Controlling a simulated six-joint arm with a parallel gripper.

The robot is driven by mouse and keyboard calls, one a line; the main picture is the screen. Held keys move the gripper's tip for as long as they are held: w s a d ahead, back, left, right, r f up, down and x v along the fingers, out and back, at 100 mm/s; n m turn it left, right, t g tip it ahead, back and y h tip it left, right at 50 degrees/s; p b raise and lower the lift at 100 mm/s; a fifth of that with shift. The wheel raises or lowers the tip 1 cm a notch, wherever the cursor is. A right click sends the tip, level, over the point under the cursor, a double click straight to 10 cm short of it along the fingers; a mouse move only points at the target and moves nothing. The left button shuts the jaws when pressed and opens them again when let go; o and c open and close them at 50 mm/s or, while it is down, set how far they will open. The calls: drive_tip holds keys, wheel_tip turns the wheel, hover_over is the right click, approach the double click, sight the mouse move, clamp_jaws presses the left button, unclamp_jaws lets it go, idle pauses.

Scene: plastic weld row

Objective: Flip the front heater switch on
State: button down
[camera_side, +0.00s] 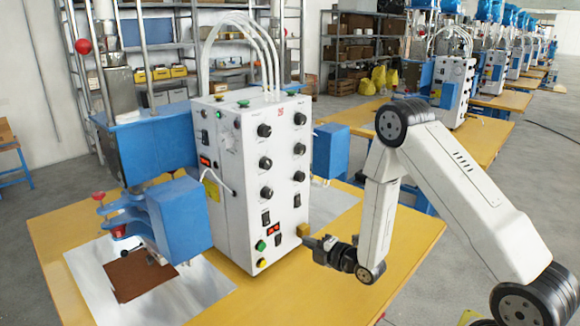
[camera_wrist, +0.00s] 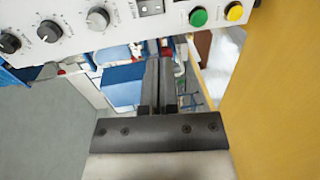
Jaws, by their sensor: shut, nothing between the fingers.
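The white control box (camera_side: 245,190) stands on the yellow table, its front face carrying black knobs, rocker switches and buttons. The labels are too small to read, so I cannot tell which is the front heater switch. My gripper (camera_side: 307,241) is shut and empty, close to the box's lower right side; its fingers (camera_wrist: 158,62) show together in the wrist view. Contact is not clear.
A green button (camera_wrist: 198,16) and a yellow button (camera_wrist: 234,12) sit beside the switch in the wrist view. A blue clamp unit (camera_side: 178,220) stands left of the box. White hoses (camera_side: 240,25) arch above it. The yellow table (camera_side: 370,270) is clear at right front.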

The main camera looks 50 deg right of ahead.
sight(268, 225)
drive_tip(key=shift+w+f, duration=0.3)
drive_tip(key=shift+w, duration=1.9)
drive_tip(key=shift+w+f, duration=0.25)
drive_tip(key=shift+w, duration=1.95)
drive_tip(key=shift+w+f, duration=0.3)
drive_tip(key=shift+w, duration=1.9)
drive_tip(key=shift+w, duration=0.2)
drive_tip(key=shift+s, duration=0.15)
drive_tip(key=s+f, duration=0.2)
drive_tip(key=s, duration=1.1)
drive_tip(key=shift+s, duration=0.4)
drive_tip(key=shift+w+r, duration=0.1)
drive_tip(key=shift+r, duration=0.05)
